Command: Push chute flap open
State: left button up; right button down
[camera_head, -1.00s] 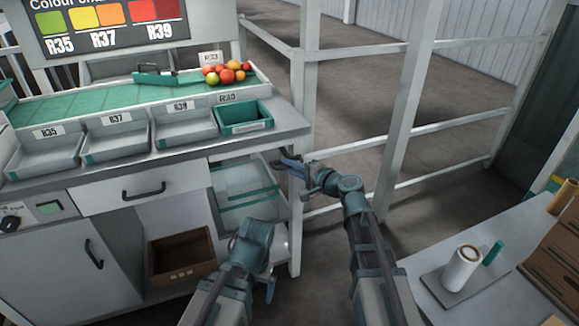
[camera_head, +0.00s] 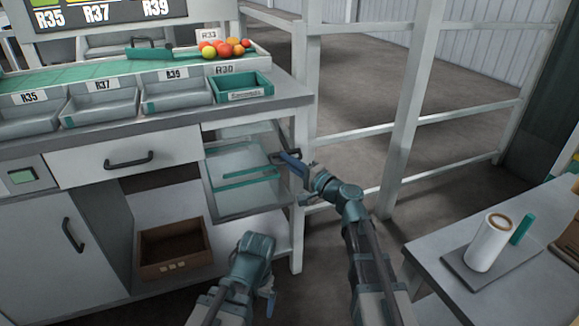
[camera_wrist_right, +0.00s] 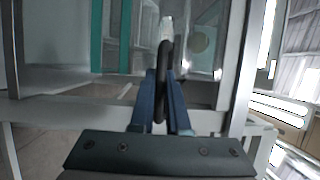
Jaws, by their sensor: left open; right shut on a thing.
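The chute flap (camera_head: 240,203) is a clear panel with teal strips, under the right end of the counter and right of the drawer. It lies at a slant, with a gap between it and the counter. My right gripper (camera_head: 288,157) is at its right side. In the right wrist view my right gripper's blue fingers (camera_wrist_right: 163,98) are shut on a dark curved handle (camera_wrist_right: 165,55), with the clear panel (camera_wrist_right: 200,60) behind. My left gripper (camera_head: 270,299) is low in front of the cabinet, open and empty; its fingers are partly hidden.
A white post (camera_head: 301,120) stands close to my right gripper, with railings beyond. A brown crate (camera_head: 173,268) sits on the low shelf. The counter (camera_head: 290,101) carries grey trays, a green tray and tomatoes. A side table (camera_head: 440,255) is at right.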

jog(key=f, duration=0.1)
jog(key=w+f+b, duration=0.1)
jog(key=f+b, duration=0.1)
jog(key=shift+w+a+f, duration=0.2)
jog(key=shift+w, duration=0.05)
pick_arm(q)
notch_tip(320, 180, down, 3)
jog(key=shift+f, duration=0.15)
pick_arm(e)
jog(key=c, duration=0.9)
grip_release()
pick_arm(q)
jog(key=shift+f+b, duration=0.35)
jog(key=shift+b, duration=0.1)
pick_arm(e)
jog(key=v, duration=1.4)
jog(key=shift+a, duration=0.15)
